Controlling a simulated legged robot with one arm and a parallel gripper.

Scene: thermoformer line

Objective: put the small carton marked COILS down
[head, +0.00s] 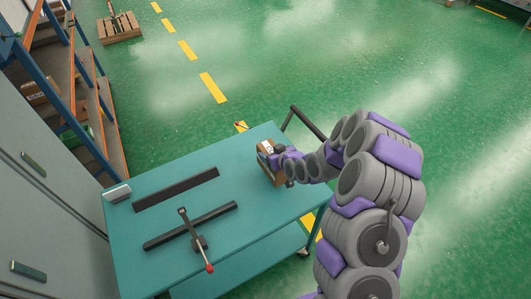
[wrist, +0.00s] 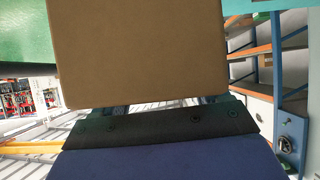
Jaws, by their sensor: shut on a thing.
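A small brown carton (head: 266,160) with a pale label is at the right end of the teal cart top. Its lettering is too small to read. My gripper (head: 278,158) is shut on it from the right, and my arm reaches in from the right. In the wrist view the carton (wrist: 140,50) fills the upper middle as a plain brown face, just beyond the dark edge of my gripper (wrist: 160,110). I cannot tell whether the carton's underside touches the cart top or is slightly above it.
The teal cart (head: 260,222) carries two dark bars (head: 175,190), a red-tipped lever clamp (head: 197,240) and a small grey block (head: 117,193) at left. Its middle right is clear. A push handle (head: 308,124) rises at the far right corner. Shelving (head: 75,85) and grey cabinets (head: 40,190) stand left.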

